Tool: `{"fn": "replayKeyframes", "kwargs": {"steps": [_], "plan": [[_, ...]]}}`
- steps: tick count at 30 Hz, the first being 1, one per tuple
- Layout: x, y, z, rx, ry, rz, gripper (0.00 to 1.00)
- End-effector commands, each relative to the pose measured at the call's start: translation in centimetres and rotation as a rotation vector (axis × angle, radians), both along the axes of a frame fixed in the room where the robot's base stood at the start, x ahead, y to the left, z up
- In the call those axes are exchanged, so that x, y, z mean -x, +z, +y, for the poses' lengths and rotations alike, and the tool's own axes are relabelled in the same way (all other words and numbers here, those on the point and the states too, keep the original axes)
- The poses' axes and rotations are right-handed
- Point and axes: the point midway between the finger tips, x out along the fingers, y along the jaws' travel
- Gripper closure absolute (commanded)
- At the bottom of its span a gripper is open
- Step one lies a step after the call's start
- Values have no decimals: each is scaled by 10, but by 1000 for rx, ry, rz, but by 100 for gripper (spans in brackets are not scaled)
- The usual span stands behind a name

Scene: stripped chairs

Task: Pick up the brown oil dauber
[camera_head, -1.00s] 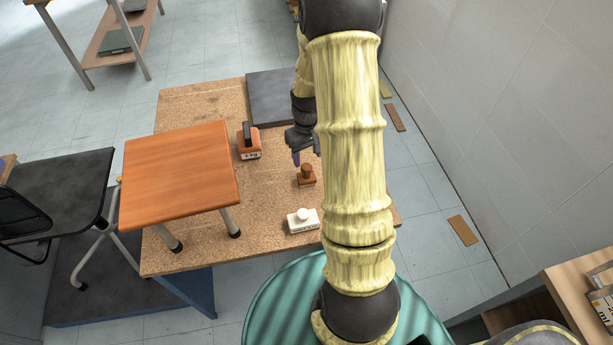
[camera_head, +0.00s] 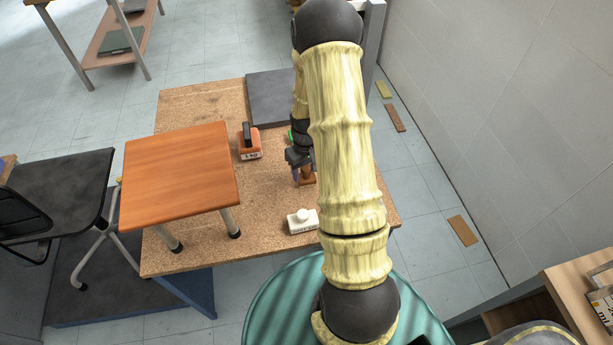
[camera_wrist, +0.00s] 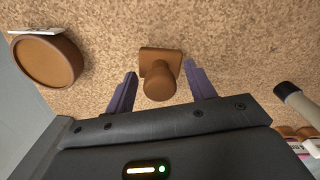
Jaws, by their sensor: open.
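The brown oil dauber, which I take to be the small brown piece with a round knob on a squarish base, stands on the cork-like board. In the head view the dauber (camera_head: 307,178) is partly hidden by my gripper (camera_head: 298,165). In the wrist view the dauber (camera_wrist: 158,80) lies between the two fingers of my gripper (camera_wrist: 160,70), its knob towards the camera. The fingers are open, one on each side, with a visible gap to the knob on both sides.
A white knobbed piece (camera_head: 302,221) stands nearer me, and an orange weight (camera_head: 249,149) farther left. An orange-topped stool (camera_head: 180,175) stands left. A grey slab (camera_head: 270,98) lies behind. The wrist view shows a round brown object (camera_wrist: 46,62) at left.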

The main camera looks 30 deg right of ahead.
Motion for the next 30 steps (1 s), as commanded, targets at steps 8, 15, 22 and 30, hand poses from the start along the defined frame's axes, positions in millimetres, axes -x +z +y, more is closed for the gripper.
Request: {"fn": "replayKeyframes", "kwargs": {"steps": [8, 15, 22, 30], "plan": [[0, 0, 0, 0, 0, 0, 45], [0, 0, 0, 0, 0, 0, 51], [0, 0, 0, 0, 0, 0, 95], [0, 2, 0, 1, 0, -1, 95]]}}
